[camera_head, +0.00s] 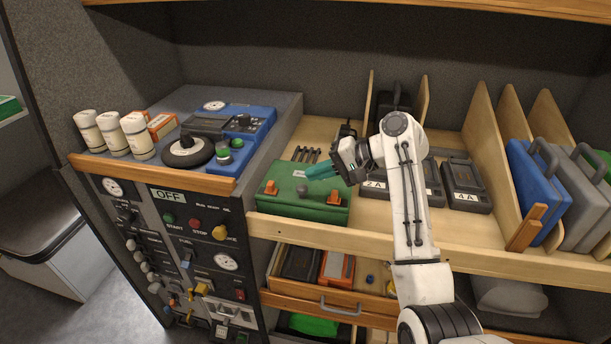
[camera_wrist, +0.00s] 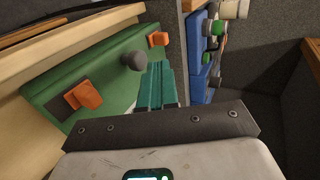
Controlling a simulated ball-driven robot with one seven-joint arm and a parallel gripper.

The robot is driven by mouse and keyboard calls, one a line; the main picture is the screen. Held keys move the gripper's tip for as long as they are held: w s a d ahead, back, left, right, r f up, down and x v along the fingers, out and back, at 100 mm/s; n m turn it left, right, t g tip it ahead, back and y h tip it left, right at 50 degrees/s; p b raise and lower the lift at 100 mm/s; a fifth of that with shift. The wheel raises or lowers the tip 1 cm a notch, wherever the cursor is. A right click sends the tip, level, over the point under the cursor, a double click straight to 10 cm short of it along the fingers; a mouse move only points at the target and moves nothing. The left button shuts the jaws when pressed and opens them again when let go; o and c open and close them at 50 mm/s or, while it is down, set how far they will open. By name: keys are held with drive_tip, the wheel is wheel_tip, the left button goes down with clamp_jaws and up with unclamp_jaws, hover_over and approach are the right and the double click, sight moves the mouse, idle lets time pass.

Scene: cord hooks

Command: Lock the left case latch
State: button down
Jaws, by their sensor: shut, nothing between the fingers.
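The green case (camera_head: 300,208) sits on the wooden shelf, with two orange latches on its top near the front edge. The left latch (camera_head: 271,187) is on the side toward the blue device; in the wrist view it is the upper latch (camera_wrist: 158,39). The right latch (camera_head: 334,196) is the nearer, lower one in the wrist view (camera_wrist: 83,95). A dark round knob (camera_wrist: 133,61) stands between them. My gripper (camera_head: 310,173) has its teal fingers together and empty, above the rear part of the case. I cannot tell how each latch is set.
Left of the case stands a raised console with a blue device (camera_head: 240,125) and white bottles (camera_head: 137,135). Dark numbered boxes (camera_head: 466,184) lie to the right, beyond my arm. Several dark slim pieces (camera_head: 308,154) lie behind the case. A drawer (camera_head: 325,300) is open below.

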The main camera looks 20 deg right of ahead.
sight(274, 186)
drive_tip(key=p+x, duration=0.1)
drive_tip(key=x, duration=0.8)
